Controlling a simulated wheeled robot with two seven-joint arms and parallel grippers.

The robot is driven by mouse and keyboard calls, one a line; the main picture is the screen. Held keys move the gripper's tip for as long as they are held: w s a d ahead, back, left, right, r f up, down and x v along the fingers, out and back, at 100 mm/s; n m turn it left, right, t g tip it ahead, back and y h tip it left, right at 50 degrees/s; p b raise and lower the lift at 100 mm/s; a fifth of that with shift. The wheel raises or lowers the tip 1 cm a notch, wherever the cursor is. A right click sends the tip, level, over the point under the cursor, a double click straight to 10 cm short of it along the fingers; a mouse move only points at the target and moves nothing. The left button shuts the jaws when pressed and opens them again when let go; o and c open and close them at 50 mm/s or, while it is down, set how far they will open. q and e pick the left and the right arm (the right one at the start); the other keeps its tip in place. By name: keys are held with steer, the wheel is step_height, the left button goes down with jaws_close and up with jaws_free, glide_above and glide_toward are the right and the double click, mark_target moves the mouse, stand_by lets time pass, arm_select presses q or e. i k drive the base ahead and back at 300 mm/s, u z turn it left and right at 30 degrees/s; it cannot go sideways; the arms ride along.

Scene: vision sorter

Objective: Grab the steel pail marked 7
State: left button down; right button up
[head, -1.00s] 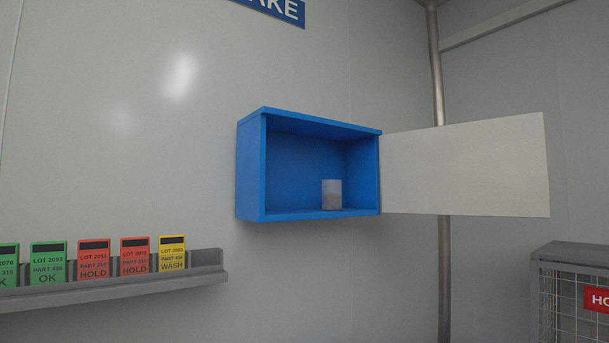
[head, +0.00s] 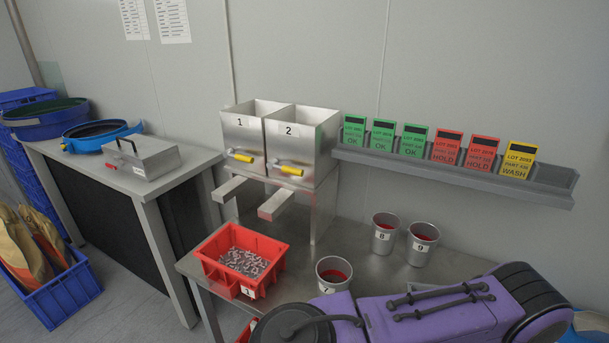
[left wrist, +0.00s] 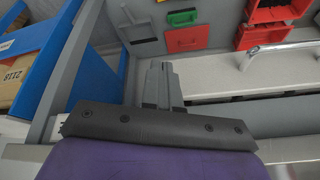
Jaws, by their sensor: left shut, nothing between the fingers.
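The steel pail marked 7 (head: 334,280) stands on the steel bench in the head view, near the front edge, with dark red inside. Its lower part is partly hidden behind a purple arm part of mine. Two similar pails, marked 8 (head: 384,234) and 9 (head: 422,245), stand farther back to its right. My left gripper (left wrist: 161,68) shows only in the left wrist view, shut and empty, with no pail near it. My right gripper is in neither view.
A red bin (head: 241,260) of small parts sits left of pail 7. Behind it are two steel hoppers with spouts, 1 (head: 241,138) and 2 (head: 300,146). A card rail (head: 455,175) runs along the wall.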

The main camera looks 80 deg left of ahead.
mark_target(334, 273)
steer(key=u, duration=2.3)
steer(key=k, duration=0.55)
steer(key=u, duration=0.05)
steer(key=i, duration=0.45)
